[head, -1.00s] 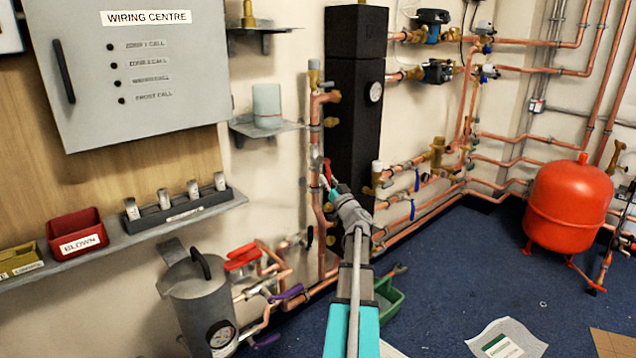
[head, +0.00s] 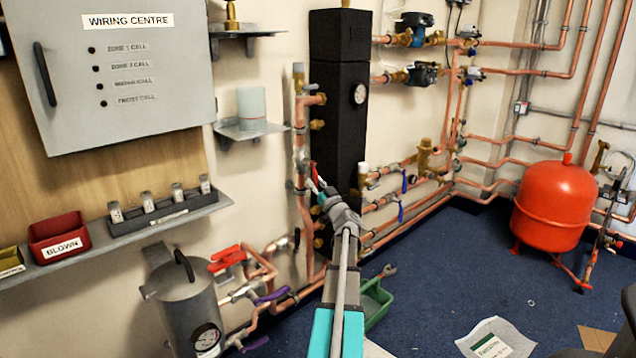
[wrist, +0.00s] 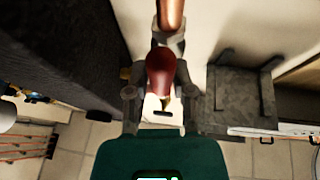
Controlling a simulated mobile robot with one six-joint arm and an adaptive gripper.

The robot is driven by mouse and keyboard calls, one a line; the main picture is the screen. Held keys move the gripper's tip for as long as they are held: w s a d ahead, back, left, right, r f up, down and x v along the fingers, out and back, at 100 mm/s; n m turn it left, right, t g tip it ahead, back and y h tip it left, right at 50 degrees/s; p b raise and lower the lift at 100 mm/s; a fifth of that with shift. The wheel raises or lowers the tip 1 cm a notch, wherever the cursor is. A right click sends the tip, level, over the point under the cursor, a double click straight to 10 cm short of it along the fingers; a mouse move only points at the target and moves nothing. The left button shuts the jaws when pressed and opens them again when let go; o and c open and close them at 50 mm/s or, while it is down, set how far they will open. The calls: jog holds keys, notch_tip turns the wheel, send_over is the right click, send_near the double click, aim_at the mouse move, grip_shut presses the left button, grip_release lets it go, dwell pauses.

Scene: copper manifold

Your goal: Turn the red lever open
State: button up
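The red lever (head: 314,174) sits on a valve of the vertical copper pipe, left of the black column. In the wrist view its dark red handle (wrist: 161,73) points toward me, with copper pipe beyond it. My gripper (head: 321,192) is right at this lever, reaching up from below. In the wrist view my gripper (wrist: 161,92) has one grey finger on each side of the handle, and they look open. I cannot tell whether either finger touches it. The valve body is partly hidden behind the handle.
The black column (head: 338,130) stands close right of my gripper. A grey shelf (head: 250,130) juts out at left. A green tray (head: 376,305) is on the floor beside my arm.

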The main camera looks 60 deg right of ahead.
jog(key=o, duration=0.3)
jog(key=shift+s, duration=0.1)
jog(key=shift+d, duration=0.1)
jog(key=shift+r, duration=0.2)
